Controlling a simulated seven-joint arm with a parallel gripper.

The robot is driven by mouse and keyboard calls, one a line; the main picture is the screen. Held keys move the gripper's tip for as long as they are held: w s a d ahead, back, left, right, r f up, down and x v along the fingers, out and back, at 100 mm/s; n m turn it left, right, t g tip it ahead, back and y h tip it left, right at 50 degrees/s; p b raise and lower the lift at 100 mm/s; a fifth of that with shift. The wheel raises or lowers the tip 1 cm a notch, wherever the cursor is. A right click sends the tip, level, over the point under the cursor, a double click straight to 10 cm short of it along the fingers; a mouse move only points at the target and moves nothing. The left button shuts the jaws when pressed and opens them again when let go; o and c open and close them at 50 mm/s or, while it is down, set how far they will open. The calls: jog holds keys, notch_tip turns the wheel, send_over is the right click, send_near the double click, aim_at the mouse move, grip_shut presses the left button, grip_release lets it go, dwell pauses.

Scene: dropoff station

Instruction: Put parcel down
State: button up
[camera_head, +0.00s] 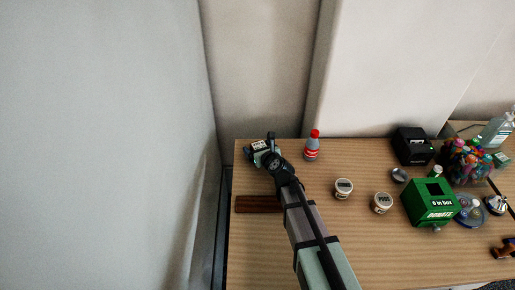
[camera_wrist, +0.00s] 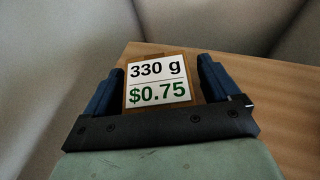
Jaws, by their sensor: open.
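The parcel (camera_wrist: 157,104) is a brown box with a white label that reads "330 g" and "$0.75". In the wrist view it sits between the two blue fingers of my gripper (camera_wrist: 158,88), with a narrow gap showing at the sides. In the head view my gripper (camera_head: 262,150) is at the back left corner of the wooden table (camera_head: 300,240). The parcel's white label (camera_head: 259,145) shows there, partly hidden by my gripper. My gripper is open around the parcel. I cannot tell whether the parcel's underside touches the table.
A dark brown wooden block (camera_head: 258,204) lies left of my arm. A red-capped bottle (camera_head: 312,147) stands right of my gripper. Two labelled tubs (camera_head: 343,189), a green donation box (camera_head: 430,203) and a black box (camera_head: 412,146) stand further right. The front middle is clear.

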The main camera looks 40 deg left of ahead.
jog(key=v, duration=1.1)
jog(key=shift+d, duration=0.15)
